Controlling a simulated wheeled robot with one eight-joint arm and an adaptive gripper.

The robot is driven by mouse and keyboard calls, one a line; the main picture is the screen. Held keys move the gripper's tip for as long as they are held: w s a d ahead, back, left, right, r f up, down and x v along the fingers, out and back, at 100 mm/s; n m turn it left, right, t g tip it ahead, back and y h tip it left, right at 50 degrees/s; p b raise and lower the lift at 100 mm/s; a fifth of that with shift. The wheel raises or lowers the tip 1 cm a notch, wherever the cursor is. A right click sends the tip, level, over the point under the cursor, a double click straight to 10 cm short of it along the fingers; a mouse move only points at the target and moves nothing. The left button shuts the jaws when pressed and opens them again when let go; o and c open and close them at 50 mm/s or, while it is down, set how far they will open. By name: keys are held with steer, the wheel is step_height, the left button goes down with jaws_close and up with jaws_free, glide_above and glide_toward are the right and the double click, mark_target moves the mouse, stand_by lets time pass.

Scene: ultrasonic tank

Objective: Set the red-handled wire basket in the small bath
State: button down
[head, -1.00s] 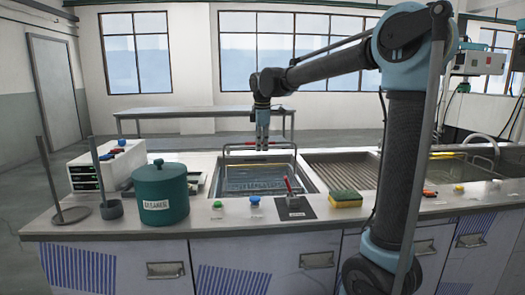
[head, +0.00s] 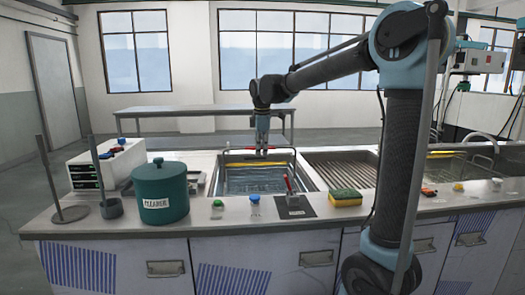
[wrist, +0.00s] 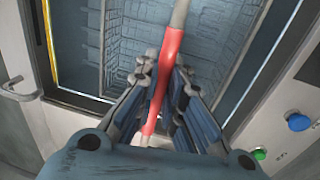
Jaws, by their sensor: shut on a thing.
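My gripper (head: 263,147) points down over the left-hand bath and is shut on the red handle grip of the wire basket; the wrist view shows the red grip (wrist: 172,62) between the fingers (wrist: 165,92). The handle's grey side bars come down on both sides in the head view. The basket's wire mesh (wrist: 105,45) shows below the handle in the wrist view, within the bath's outline. The small bath (head: 315,183) is a sunken metal tank in the counter with a dark rim. I cannot tell whether the basket touches its floor.
A ribbed drainer (head: 345,170) lies right of the bath, with a larger basin (head: 460,172) beyond it. A red-tipped lever (head: 288,187), a yellow-green sponge (head: 346,197), blue (head: 254,199) and green (head: 218,204) knobs and a green CLEANER pot (head: 162,192) line the front counter.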

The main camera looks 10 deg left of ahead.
steer(key=c, duration=1.7)
jaws_free()
steer(key=shift+r, duration=0.15)
step_height(320, 180, up, 13)
steer(key=s, duration=0.1)
steer(key=shift+s+d, duration=0.25)
steer(key=shift+s, duration=0.15)
